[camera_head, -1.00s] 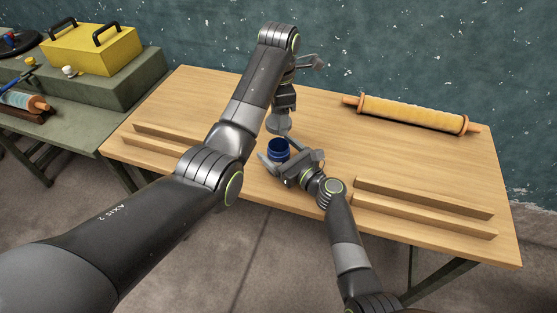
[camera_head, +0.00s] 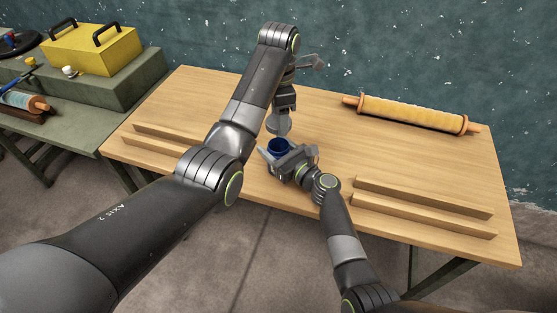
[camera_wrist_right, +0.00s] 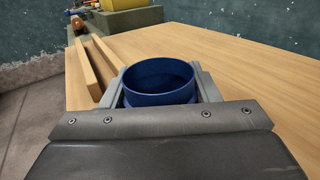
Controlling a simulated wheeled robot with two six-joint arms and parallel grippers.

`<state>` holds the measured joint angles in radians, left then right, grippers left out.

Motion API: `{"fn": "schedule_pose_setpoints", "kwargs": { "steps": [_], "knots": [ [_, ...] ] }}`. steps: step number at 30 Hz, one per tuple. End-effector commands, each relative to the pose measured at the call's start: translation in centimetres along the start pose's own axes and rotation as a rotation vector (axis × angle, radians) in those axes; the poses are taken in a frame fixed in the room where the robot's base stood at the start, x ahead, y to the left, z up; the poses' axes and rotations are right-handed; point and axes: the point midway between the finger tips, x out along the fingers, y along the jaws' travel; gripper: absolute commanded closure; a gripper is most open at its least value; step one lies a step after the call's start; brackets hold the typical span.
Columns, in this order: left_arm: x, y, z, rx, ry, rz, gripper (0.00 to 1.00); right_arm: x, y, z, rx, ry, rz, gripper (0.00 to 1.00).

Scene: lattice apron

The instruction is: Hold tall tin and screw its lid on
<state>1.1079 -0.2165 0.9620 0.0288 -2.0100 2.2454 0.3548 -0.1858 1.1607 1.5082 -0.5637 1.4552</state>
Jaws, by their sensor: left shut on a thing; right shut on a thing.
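The tall tin (camera_head: 279,147) is dark blue, with its open mouth facing up. My right gripper (camera_head: 277,155) is shut on the tin, which stands between its fingers and hides part of them. In the right wrist view the empty-looking tin (camera_wrist_right: 160,88) shows its round rim, with no lid on it. My left gripper (camera_head: 279,124) points down just above and behind the tin's mouth, shut on a pale grey piece that looks like the lid. Its fingers and the piece are too small to tell apart clearly. A gap between that piece and the tin cannot be judged.
The wooden table (camera_head: 215,95) has low wooden rails (camera_head: 425,208) at the front right and more rails (camera_head: 180,142) at the left. A rolling-pin-like roll (camera_head: 412,112) lies at the back right. A yellow box (camera_head: 92,48) stands on a side bench. The table's middle right is clear.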

Motion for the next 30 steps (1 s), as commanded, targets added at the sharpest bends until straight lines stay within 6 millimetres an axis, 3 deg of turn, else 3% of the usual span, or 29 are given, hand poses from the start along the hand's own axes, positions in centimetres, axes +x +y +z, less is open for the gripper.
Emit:
{"fn": "schedule_pose_setpoints", "kwargs": {
  "steps": [5, 15, 30],
  "knots": [
    [0.2, 0.0, 0.0, 0.0, 0.0, -0.001, 0.64, 0.0, 0.0, 0.0, 0.001, 0.0, 0.0, 0.86],
    [4.6, -0.2, 0.0, 0.001, 0.003, -0.004, 0.64, 0.0, 0.0, 0.0, 0.001, 0.001, 0.0, 0.86],
    [4.9, -0.1, 0.0, 0.0, 0.002, -0.001, 0.64, 0.0, 0.0, -0.1, 0.001, 0.001, 0.0, 0.86]
  ]
}}
